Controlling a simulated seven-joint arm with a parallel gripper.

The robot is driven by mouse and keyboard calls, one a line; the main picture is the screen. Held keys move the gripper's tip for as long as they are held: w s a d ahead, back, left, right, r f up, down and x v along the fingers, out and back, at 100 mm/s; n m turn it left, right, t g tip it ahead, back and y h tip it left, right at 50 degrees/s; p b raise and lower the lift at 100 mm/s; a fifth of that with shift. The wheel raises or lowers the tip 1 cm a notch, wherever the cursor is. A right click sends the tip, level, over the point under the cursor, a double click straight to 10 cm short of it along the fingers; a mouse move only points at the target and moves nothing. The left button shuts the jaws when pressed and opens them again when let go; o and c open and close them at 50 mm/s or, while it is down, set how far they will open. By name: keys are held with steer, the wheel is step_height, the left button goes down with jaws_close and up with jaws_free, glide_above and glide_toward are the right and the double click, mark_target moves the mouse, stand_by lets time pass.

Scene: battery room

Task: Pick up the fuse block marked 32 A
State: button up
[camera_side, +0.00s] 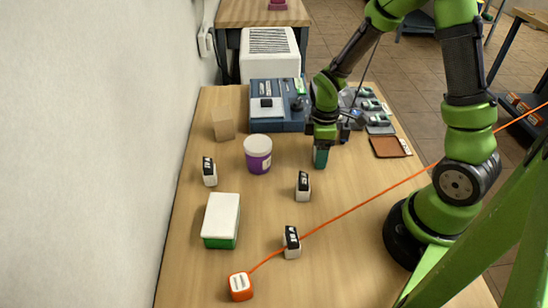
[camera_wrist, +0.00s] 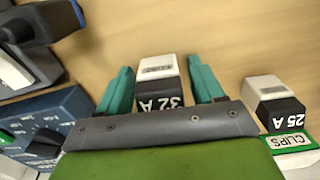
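The fuse block marked 32 A (camera_wrist: 158,88), white with a black labelled face, stands on the wooden table in the wrist view. My gripper (camera_wrist: 159,66) has its two teal fingers spread, one on each side of this block. Narrow gaps seem to show between fingers and block, so I see it open around the block, not clamped. In the side view my gripper (camera_side: 320,158) points down close to the table, and the 32 A block is hidden there behind the fingers.
A block marked 25 A (camera_wrist: 275,103) stands right of my gripper, by a green CLIPS label (camera_wrist: 291,144). In the side view several similar blocks, one here (camera_side: 303,186), a purple cup (camera_side: 257,153), a white-green box (camera_side: 221,221) and a blue unit (camera_side: 262,122) surround my gripper.

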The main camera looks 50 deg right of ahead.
steer(key=c, duration=0.9)
